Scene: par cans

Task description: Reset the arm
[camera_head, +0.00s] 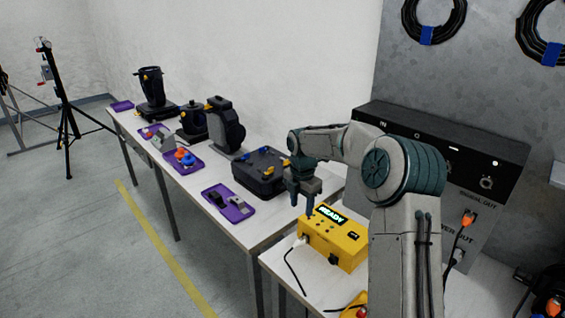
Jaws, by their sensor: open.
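My arm rises from the lower right and bends over at the elbow toward the left. My gripper (302,203) points down, with its fingers apart and nothing seen between them. It is just behind and above the left part of a yellow box (336,239) whose display reads READY. I cannot tell whether the gripper touches the box. The box stands on the near table, and a cable is plugged into its left side.
A long white table (252,232) holds a black case (259,174), par cans (226,127) and purple trays (230,207) with small parts. A dark panel (440,140) stands behind my arm. Tripods (62,110) stand at the far left. The floor in front is clear.

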